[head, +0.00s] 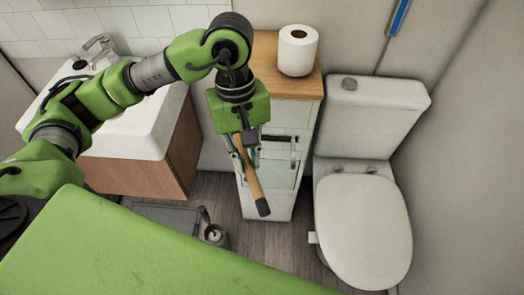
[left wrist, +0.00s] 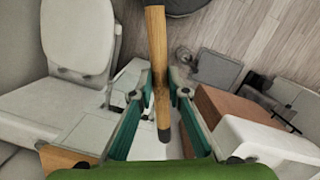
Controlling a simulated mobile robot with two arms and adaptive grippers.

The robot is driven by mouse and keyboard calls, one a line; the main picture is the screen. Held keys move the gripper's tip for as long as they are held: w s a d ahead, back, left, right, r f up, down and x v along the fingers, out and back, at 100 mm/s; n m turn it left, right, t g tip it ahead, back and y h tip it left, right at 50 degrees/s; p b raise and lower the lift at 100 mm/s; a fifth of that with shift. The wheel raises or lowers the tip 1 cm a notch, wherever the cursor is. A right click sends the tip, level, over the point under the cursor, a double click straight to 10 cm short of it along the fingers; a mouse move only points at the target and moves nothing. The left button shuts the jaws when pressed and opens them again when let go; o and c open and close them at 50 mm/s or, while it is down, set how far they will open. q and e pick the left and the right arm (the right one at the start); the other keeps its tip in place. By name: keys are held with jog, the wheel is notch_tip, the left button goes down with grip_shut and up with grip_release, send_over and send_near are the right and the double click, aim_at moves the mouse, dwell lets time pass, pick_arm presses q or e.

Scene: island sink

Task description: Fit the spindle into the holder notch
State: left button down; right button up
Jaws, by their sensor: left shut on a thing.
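The spindle is a brown wooden rod (head: 254,184) with dark end caps. My left gripper (head: 245,148) is shut on it in front of the white cabinet, and the rod slants down and right. In the left wrist view the spindle (left wrist: 157,45) runs lengthwise between the fingers of the left gripper (left wrist: 162,84), with a dark end towards the camera. A dark bar-like fitting (head: 281,138) on the cabinet front, right of the gripper, looks like the holder. Its notch cannot be made out. The spindle appears apart from it. My right gripper is not in view.
A paper roll (head: 297,50) stands on the wooden top of the cabinet (head: 283,205). A toilet (head: 364,225) is close on the right, a sink (head: 135,125) on the left. A dark container (head: 214,234) stands on the floor below.

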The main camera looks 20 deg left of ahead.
pick_arm(q)
jog(key=shift+d+f+n, duration=0.35)
jog(key=shift+d+n, duration=0.15)
jog(key=shift+n, duration=0.6)
jog(key=d+f+n+t+b, duration=0.1)
jog(key=d+n+t+b, duration=0.3)
jog(key=n, duration=0.7)
jog(key=w+a+f+g+p, duration=0.1)
jog(key=w+a+f+p, duration=0.1)
jog(key=w+f, duration=0.4)
jog(key=w+a+f+p, duration=0.2)
jog(key=w+f+p, duration=0.1)
jog(key=w+f, duration=0.4)
jog(key=shift+w+a+f+g, duration=0.15)
jog(key=shift+a+f+g, duration=0.15)
jog(key=shift+f+g, duration=0.1)
jog(key=c, duration=2)
grip_release()
jog(key=shift+o, duration=0.2)
